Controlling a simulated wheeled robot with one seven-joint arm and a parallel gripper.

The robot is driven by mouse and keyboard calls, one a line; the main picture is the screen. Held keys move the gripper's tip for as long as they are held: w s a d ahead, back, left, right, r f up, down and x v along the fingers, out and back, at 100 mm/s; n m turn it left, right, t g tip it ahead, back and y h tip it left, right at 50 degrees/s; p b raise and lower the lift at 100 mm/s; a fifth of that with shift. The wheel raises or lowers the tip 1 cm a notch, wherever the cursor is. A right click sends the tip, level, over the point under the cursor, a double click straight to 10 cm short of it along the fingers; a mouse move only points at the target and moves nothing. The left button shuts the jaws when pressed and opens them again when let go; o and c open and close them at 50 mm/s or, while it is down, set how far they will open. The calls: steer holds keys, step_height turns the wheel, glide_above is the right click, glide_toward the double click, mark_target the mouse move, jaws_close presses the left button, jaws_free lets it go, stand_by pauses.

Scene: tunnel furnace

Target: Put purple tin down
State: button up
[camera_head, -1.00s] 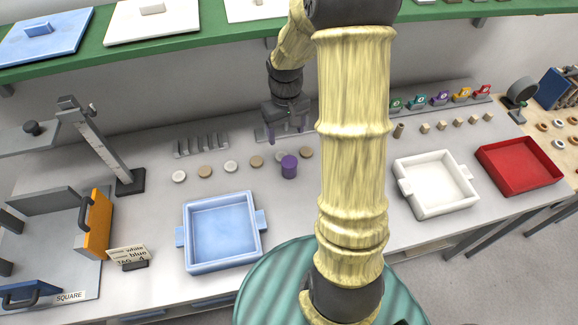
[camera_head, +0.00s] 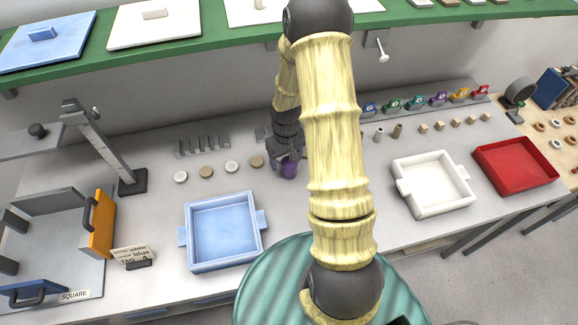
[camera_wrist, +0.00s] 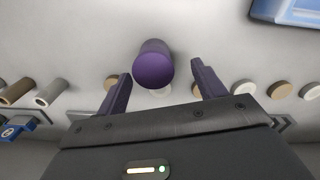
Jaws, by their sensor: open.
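The purple tin (camera_head: 289,170) stands upright on the grey table, behind and to the right of the blue tray. It also shows in the wrist view (camera_wrist: 153,64), near the gap between my fingers, slightly beyond their tips. My gripper (camera_head: 290,158) is low over the table at the tin. In the wrist view, its two dark purple fingers (camera_wrist: 160,75) are apart, one on each side of the tin's line. A gap shows between the tin and each finger.
The blue tray (camera_head: 189,240) stands in front. A white tray (camera_head: 409,200) and a red tray (camera_head: 492,172) stand to the right. Several discs (camera_head: 206,171) lie in a row left of the tin. A green shelf (camera_head: 185,38) runs above the back.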

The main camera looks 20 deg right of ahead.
mark_target(289, 167)
steer(key=shift+s+d, duration=0.1)
steer(key=shift+s, duration=0.05)
steer(key=shift+f, duration=0.2)
steer(key=shift+d+f+p, duration=0.15)
steer(key=shift+f+p, duration=0.35)
steer(key=shift+f, duration=0.7)
steer(key=shift+d+f+p, duration=0.15)
steer(key=shift+f+p, duration=0.35)
steer(key=shift+f, duration=0.7)
steer(key=c, duration=1.2)
steer(key=shift+r, duration=0.1)
step_height(289, 167, up, 10)
steer(key=shift+f+b, duration=0.1)
steer(key=shift+b, duration=0.95)
